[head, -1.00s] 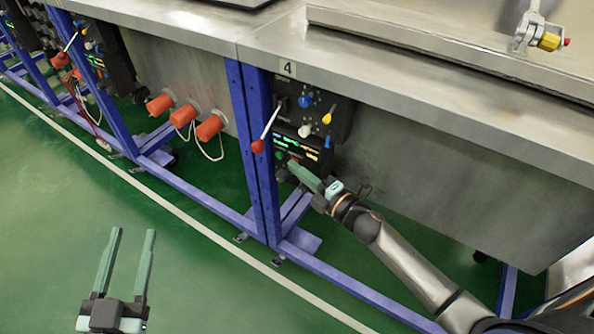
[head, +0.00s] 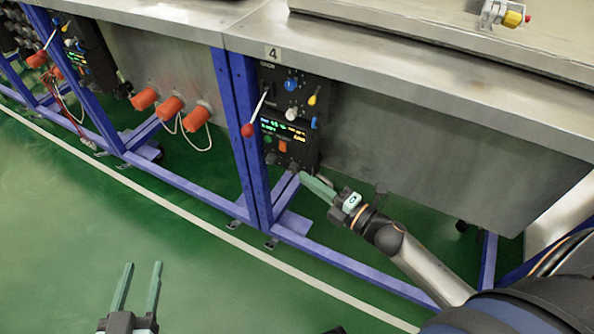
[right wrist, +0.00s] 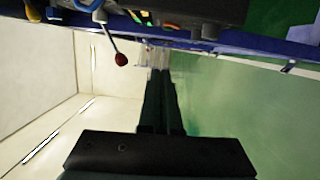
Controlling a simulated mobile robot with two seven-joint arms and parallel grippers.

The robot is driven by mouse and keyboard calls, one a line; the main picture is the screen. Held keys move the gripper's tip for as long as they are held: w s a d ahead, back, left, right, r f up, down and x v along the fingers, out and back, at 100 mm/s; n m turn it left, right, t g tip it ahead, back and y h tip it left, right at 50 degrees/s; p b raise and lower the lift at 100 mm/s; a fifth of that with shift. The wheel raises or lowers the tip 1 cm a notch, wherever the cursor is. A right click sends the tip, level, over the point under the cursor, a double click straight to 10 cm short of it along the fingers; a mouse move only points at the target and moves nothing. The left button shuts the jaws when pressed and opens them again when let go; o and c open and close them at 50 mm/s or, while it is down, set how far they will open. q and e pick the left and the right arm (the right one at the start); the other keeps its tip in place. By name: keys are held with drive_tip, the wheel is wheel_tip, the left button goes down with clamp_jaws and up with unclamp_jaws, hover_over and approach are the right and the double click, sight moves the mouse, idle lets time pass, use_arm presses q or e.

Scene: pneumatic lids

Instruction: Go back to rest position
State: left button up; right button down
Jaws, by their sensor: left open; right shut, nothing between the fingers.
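My left gripper (head: 137,287) is open and empty over the green floor at the lower left of the head view. My right gripper (head: 304,178) is shut with nothing in it. It is just below and in front of the black control panel (head: 290,115) of station 4, apart from it as far as I can see. In the right wrist view its dark fingers (right wrist: 163,80) lie together, pointing away. A lever with a red knob (head: 247,130) hangs at the panel's left side; the red knob (right wrist: 121,59) also shows in the right wrist view.
A steel tank bench (head: 430,150) on blue legs (head: 240,130) runs across the view. Orange cylinders (head: 170,106) stick out from the neighbouring bench. The green floor (head: 120,220) in front is clear, with a white line on it.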

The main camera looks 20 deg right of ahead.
use_arm(q)
drive_tip(key=shift+f, duration=0.15)
use_arm(e)
drive_tip(key=shift+s+d, duration=0.1)
drive_tip(key=shift+s, duration=0.2)
use_arm(q)
drive_tip(key=shift+s, duration=0.1)
use_arm(e)
drive_tip(key=s+a+r+m+g+h, duration=0.15)
drive_tip(key=s+a+m, duration=0.25)
drive_tip(key=m, duration=0.6)
drive_tip(key=s+a+r+m+h, duration=0.15)
drive_tip(key=s+a+m, duration=0.25)
drive_tip(key=m, duration=0.5)
use_arm(q)
drive_tip(key=s+a+r+n+g+y+p, duration=0.2)
drive_tip(key=s+g+p, duration=0.4)
drive_tip(key=p, duration=1.5)
drive_tip(key=shift+s+a+r+p, duration=0.15)
drive_tip(key=shift+s+r+p, duration=0.2)
drive_tip(key=shift+s, duration=0.85)
use_arm(e)
drive_tip(key=s+d+r+m+g+h, duration=0.2)
drive_tip(key=s+g, duration=0.3)
drive_tip(key=s, duration=0.3)
drive_tip(key=shift+s+d+g, duration=0.25)
drive_tip(key=shift+d+g, duration=0.05)
drive_tip(key=shift+g, duration=0.05)
use_arm(q)
drive_tip(key=shift+f, duration=0.1)
